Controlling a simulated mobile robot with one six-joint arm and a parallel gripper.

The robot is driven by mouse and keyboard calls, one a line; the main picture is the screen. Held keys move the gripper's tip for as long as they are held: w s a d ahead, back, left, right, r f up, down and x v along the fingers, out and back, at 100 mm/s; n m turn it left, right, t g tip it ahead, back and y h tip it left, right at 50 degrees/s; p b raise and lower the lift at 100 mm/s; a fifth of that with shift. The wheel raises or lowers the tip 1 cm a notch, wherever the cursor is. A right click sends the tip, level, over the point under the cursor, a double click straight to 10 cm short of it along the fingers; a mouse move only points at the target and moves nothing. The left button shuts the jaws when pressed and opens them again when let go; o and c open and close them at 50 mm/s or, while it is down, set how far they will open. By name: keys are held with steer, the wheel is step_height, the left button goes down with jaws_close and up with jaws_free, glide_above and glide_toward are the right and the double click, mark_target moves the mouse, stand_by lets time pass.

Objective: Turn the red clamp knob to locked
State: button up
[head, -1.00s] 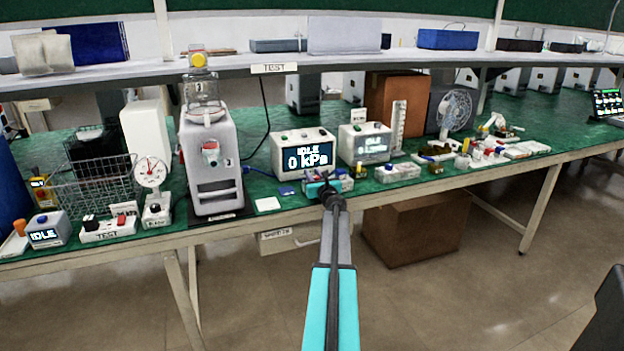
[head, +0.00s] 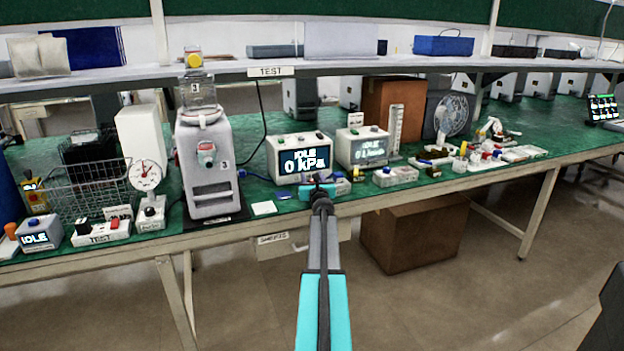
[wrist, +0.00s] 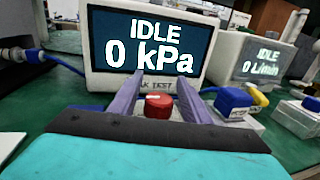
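A red knob (wrist: 158,105) stands in front of the leak test box (wrist: 152,48) in the wrist view. It shows between the two fingers of my gripper (wrist: 159,76), beyond the teal gripper body. The fingers are apart, with gaps beside the knob; I see no contact. Its lower part is hidden and no lock mark is readable. In the head view my gripper (head: 318,186) is just in front of the box (head: 300,158), at the bench's front edge, and hides the knob. The display reads IDLE, 0 kPa.
A flow meter box (head: 362,146) stands to the right. A blue connector (wrist: 233,98) is close right of the knob. A shelf (head: 345,65) spans above.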

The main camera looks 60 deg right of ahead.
steer(key=shift+a, duration=0.15)
steer(key=v, duration=1.3)
steer(key=shift+s, duration=0.35)
stand_by(0.4)
steer(key=shift+a, duration=0.15)
stand_by(0.4)
